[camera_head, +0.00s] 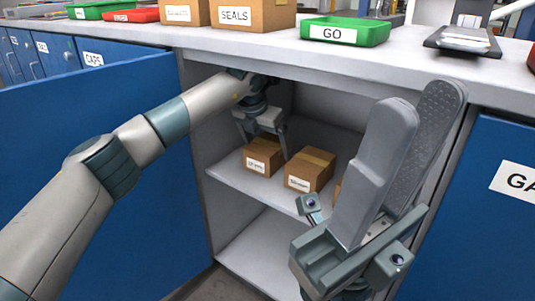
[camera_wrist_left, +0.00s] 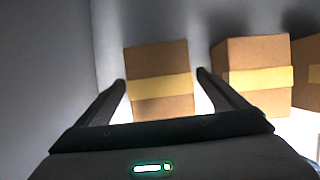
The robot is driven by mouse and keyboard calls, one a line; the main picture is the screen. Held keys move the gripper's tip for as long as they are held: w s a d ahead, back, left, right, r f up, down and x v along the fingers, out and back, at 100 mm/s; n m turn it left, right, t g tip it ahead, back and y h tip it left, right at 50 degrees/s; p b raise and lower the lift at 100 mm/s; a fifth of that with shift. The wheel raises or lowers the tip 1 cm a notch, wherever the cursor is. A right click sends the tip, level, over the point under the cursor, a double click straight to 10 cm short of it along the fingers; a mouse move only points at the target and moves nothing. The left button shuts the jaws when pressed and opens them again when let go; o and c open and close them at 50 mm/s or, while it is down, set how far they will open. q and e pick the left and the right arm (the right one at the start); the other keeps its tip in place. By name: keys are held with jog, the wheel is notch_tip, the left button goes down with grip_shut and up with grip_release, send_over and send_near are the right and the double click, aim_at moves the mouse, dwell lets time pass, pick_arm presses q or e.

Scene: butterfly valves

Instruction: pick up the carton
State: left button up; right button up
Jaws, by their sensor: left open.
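Small brown cardboard cartons stand in a row on the cabinet's upper shelf. The left carton (camera_head: 263,157) has a white label too small to read. In the left wrist view, this carton (camera_wrist_left: 159,62) shows a yellow tape band and lies between the fingertips. My left gripper (camera_head: 263,143) reaches into the cabinet, open, with a finger on each side of that carton; contact cannot be told. A middle carton (camera_head: 309,170) stands to its right, also in the left wrist view (camera_wrist_left: 252,60). My right gripper (camera_head: 425,100) is in front of the cabinet, fingers up, apart and empty.
A third carton (camera_head: 338,188) is mostly hidden behind my right gripper. The cabinet's left wall is close to the left carton. A blue door (camera_head: 95,130) stands open at left. The countertop (camera_head: 270,48) above holds boxes and a green GO tray (camera_head: 346,31). The lower shelf (camera_head: 262,262) looks empty.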

pick_arm(q)
jog(key=c, duration=1.8)
jog(key=shift+r, duration=0.1)
jog(key=shift+c, duration=0.6)
